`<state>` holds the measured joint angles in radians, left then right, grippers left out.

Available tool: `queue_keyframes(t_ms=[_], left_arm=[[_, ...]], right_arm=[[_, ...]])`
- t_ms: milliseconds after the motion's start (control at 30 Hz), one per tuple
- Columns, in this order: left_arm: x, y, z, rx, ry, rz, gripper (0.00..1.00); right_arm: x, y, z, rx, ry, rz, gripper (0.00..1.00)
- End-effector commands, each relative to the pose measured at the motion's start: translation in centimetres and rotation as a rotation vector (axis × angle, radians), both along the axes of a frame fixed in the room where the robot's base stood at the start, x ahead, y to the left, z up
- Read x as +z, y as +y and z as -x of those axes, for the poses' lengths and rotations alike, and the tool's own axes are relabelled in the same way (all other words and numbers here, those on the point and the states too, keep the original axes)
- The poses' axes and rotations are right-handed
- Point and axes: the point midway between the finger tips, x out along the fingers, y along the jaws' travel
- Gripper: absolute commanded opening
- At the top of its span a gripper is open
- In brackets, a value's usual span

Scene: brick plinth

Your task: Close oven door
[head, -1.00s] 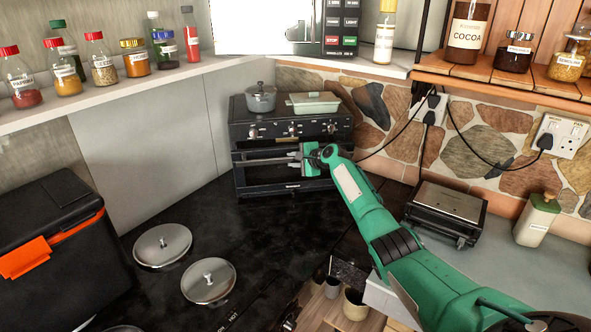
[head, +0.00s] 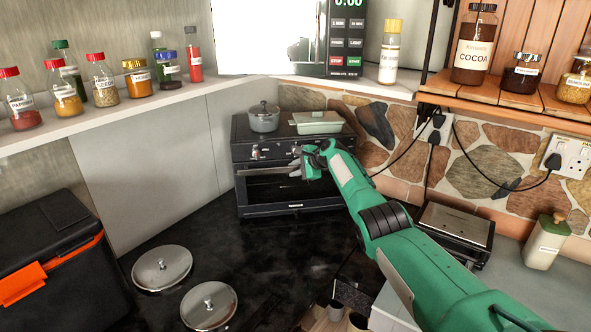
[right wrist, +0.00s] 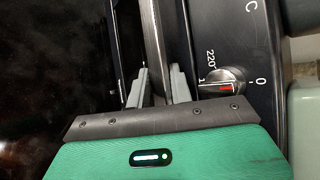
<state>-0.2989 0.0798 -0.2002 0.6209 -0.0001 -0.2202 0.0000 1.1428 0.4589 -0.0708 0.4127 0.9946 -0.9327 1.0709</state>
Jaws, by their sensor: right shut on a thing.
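The black oven (head: 243,155) stands in the back corner of the dark counter. Its door (head: 290,196) looks upright or nearly so; I cannot tell whether it is fully flush. The door's bar handle (head: 258,172) runs across the door's top. My right gripper (head: 298,165) is at the right part of the handle, in front of the oven. In the right wrist view, the gripper (right wrist: 157,85) has its fingers on either side of the handle (right wrist: 153,40), shut on it. A control knob (right wrist: 222,82) is just right of the fingers. My left gripper is out of view.
A grey pot (head: 264,118) and a pale green dish (head: 317,123) stand on the oven. Two metal lids (head: 162,268) (head: 209,303) lie on the counter in front. A black grill (head: 455,232) is at the right, a dark cool box (head: 55,250) at the left.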

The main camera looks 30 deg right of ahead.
Motion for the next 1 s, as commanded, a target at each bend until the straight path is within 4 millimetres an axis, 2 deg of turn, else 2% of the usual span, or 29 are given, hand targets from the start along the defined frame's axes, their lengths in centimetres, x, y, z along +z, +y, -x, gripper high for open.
queue_keyframes(t_ms=[300, 333, 367, 667, 1000], left_arm=[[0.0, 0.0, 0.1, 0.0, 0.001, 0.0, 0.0], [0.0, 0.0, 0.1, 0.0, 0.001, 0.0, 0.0], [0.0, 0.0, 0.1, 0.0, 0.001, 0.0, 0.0], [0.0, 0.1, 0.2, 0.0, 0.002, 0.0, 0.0], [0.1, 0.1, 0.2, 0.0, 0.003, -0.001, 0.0]], right_arm=[[0.3, -0.1, -0.1, -0.003, -0.008, 0.003, 0.0], [0.3, -0.1, -0.1, -0.003, -0.008, 0.003, 0.28], [0.4, -0.1, -0.1, -0.003, -0.009, 0.003, 0.31], [0.7, -0.3, 0.0, -0.004, -0.013, 0.004, 0.31], [2.2, -1.0, 2.0, -0.004, -0.015, 0.007, 0.31]])
